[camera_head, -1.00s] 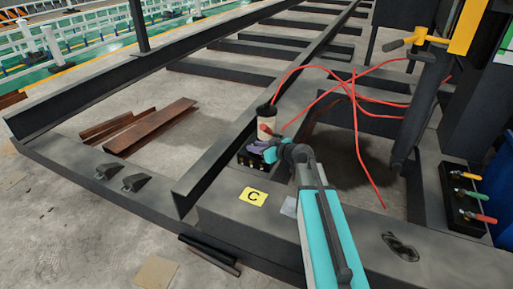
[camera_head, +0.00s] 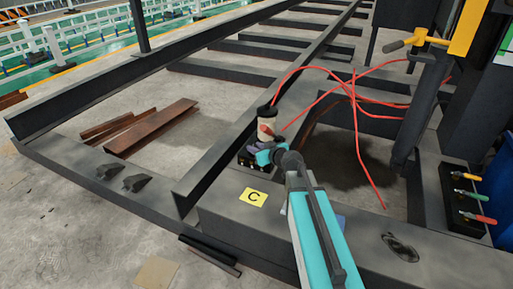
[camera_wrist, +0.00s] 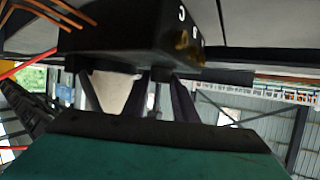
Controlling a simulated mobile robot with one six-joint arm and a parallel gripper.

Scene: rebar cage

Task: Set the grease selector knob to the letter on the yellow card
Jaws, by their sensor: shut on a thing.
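The yellow card (camera_head: 253,197) lies flat on the dark beam and bears a black letter C. Behind it stands the grease unit, a black box (camera_head: 246,160) with a pale cylinder (camera_head: 266,119) rising behind it. My gripper (camera_head: 258,148) is at the top of this box, shut on the selector knob, which its jaws hide in the head view. In the wrist view the box (camera_wrist: 125,25) hangs across the top, with small white letters on its face, and my gripper's fingers (camera_wrist: 140,95) reach up to it. Where the knob points cannot be read.
Red hoses (camera_head: 355,110) loop from the cylinder over the frame to the right. A valve block with coloured handles (camera_head: 465,210) stands at the right. Rusty steel sections (camera_head: 150,128) lie on the floor inside the frame.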

